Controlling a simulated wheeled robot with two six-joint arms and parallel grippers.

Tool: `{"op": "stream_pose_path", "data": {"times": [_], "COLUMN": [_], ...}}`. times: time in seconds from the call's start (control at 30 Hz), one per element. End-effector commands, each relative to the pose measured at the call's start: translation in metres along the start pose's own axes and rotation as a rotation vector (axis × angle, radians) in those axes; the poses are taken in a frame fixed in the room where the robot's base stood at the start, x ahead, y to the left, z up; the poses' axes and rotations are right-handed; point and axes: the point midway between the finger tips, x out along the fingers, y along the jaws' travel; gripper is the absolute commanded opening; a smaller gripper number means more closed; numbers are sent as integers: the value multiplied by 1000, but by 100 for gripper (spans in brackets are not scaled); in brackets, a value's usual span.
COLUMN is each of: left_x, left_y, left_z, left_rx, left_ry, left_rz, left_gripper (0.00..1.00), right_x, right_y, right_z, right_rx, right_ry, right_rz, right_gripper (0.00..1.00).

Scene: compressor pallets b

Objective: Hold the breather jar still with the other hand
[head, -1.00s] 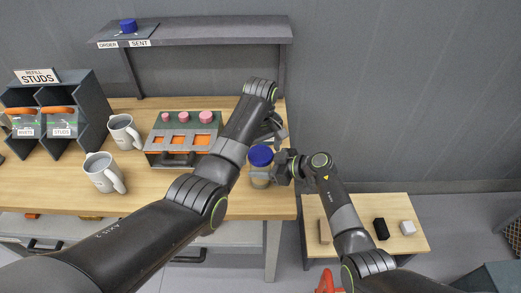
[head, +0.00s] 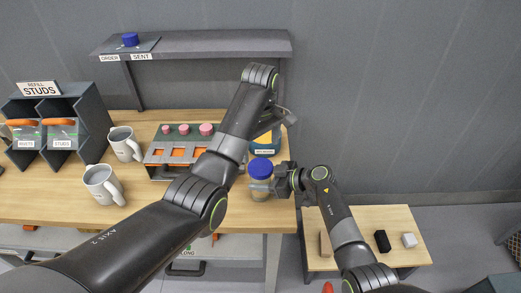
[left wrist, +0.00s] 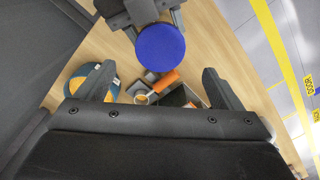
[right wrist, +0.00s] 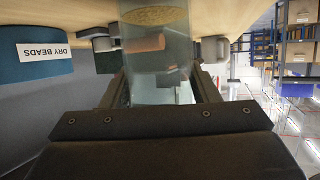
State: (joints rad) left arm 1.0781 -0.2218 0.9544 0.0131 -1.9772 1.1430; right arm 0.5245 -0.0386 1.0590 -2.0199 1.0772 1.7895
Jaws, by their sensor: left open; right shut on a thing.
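The breather jar (head: 260,188) is clear with a blue lid (head: 261,167) and stands upright near the bench's right edge. My right gripper (head: 281,182) is shut on its side from the right. In the right wrist view the clear jar wall (right wrist: 158,80) is between the fingers, with tan contents (right wrist: 155,15) at one end. My left gripper (head: 287,117) is open and empty, behind and above the jar. In the left wrist view the blue lid (left wrist: 160,47) lies beyond the open fingers, apart from them.
A teal dry beads container (head: 266,141) stands behind the jar, partly hidden by my left arm. Two mugs (head: 103,183), a rack with pink-topped pieces (head: 160,157) and a studs bin (head: 55,105) are left. A low table (head: 360,225) is right.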

Motion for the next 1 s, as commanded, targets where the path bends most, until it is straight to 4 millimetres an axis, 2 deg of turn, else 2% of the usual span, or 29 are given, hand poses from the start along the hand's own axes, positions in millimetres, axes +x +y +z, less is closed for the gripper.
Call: {"op": "stream_pose_path", "data": {"times": [0.17,0.5,1.0], "left_x": [-7,-4,63], "left_y": [0,0,0], "left_z": [0,0,1], "left_rx": [-61,-61,-60], "left_ry": [0,-1,-1], "left_rz": [0,-1,-2], "left_gripper": [88,88,88], "right_x": [0,0,0], "right_y": [0,0,0], "right_z": [0,0,0], "right_rx": [0,0,0], "right_ry": [0,0,0], "right_rz": [0,0,0], "right_gripper": [0,0,0]}}
